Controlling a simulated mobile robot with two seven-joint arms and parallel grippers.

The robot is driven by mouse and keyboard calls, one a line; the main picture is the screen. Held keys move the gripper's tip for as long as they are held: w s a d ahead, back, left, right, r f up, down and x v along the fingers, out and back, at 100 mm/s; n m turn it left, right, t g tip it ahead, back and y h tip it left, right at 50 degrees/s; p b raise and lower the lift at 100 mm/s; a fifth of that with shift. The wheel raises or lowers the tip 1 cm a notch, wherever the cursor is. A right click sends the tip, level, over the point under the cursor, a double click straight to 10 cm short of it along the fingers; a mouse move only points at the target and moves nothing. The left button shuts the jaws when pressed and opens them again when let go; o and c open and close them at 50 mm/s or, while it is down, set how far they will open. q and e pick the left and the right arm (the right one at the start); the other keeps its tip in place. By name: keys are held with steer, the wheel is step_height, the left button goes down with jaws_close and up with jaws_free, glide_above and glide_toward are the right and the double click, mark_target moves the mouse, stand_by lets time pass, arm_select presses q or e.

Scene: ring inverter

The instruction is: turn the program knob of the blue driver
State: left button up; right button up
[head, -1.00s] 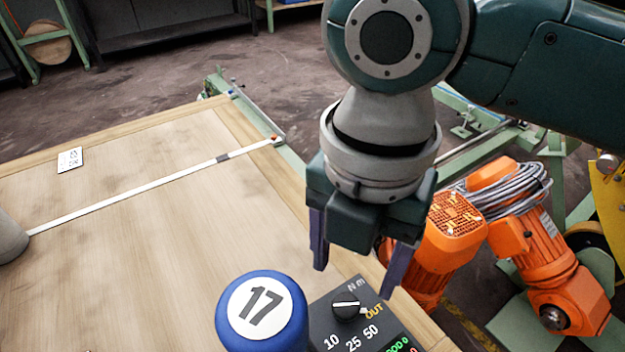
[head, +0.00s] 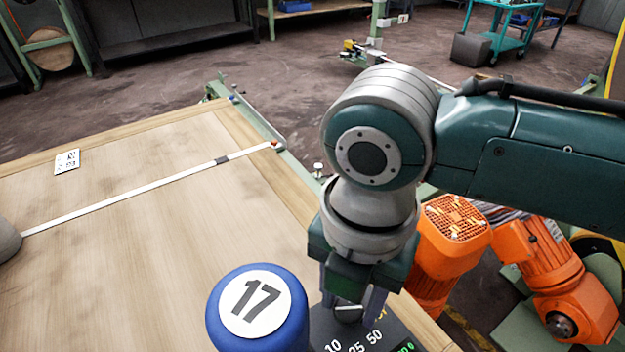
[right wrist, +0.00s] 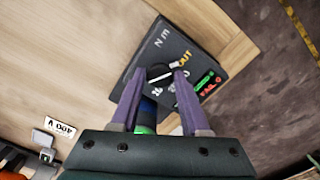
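The blue driver's rounded blue top (head: 258,310), labelled 17, stands at the bottom of the head view. Its dark control panel (head: 330,335) is beside it on the right, marked 10, 25, 50. The panel also shows in the right wrist view (right wrist: 205,65), with green and red lettering. The black program knob (head: 348,312) with a white pointer line shows in the right wrist view (right wrist: 160,73) too. My right gripper (head: 348,308) points down over the panel, its purple fingers apart on either side of the knob. Finger contact with the knob cannot be told. My left gripper is not in view.
The wooden table (head: 140,230) is mostly bare, with a white strip (head: 130,195) and a small label card (head: 67,161) on it. A grey rounded object (head: 6,240) is at the left edge. Orange motor units (head: 555,280) stand beyond the table's right edge.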

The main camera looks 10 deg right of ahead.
jaws_close()
steer(key=shift+r+m+p, duration=0.15)
steer(key=shift+m+p, duration=0.45)
steer(key=shift+p, duration=0.1)
steer(key=shift+m+p, duration=1)
steer(key=m+p, duration=0.2)
steer(key=m, duration=0.1)
steer(key=shift+m+p, duration=0.3)
steer(key=shift+m, duration=0.5)
steer(key=shift+o, duration=2.3)
jaws_free()
